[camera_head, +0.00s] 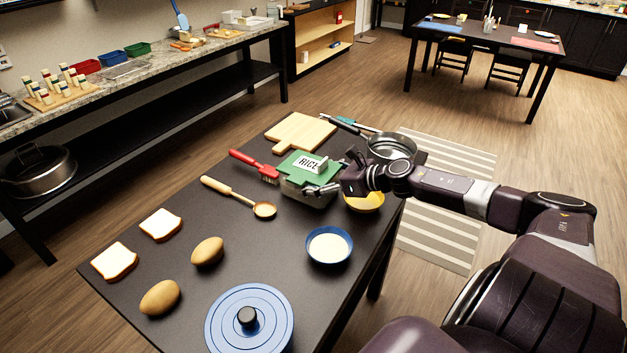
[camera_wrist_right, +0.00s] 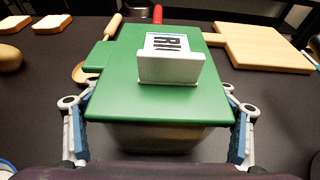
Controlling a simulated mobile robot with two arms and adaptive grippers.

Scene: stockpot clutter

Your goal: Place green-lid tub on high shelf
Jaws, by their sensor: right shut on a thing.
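The green-lid tub (camera_head: 297,166) has a clear body, a green lid and a white label reading RICE. It is at the far right part of the dark table (camera_head: 190,284), upright; I cannot tell if its base touches the table. My right gripper (camera_head: 334,174) is shut on the tub, one finger on each side. The right wrist view shows the tub (camera_wrist_right: 125,75) close up between both fingers (camera_wrist_right: 158,105), its label standing on the lid. My left gripper is in neither view. I cannot tell which surface is the high shelf.
Close to the tub are a red-handled brush (camera_head: 254,166), a wooden spoon (camera_head: 238,197), a cutting board (camera_head: 300,131), a pan (camera_head: 392,147), a yellow bowl (camera_head: 366,203) and a blue bowl (camera_head: 329,245). A blue-lidded pot (camera_head: 270,318) stands in front. A wooden shelf unit (camera_head: 322,45) is at the back.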

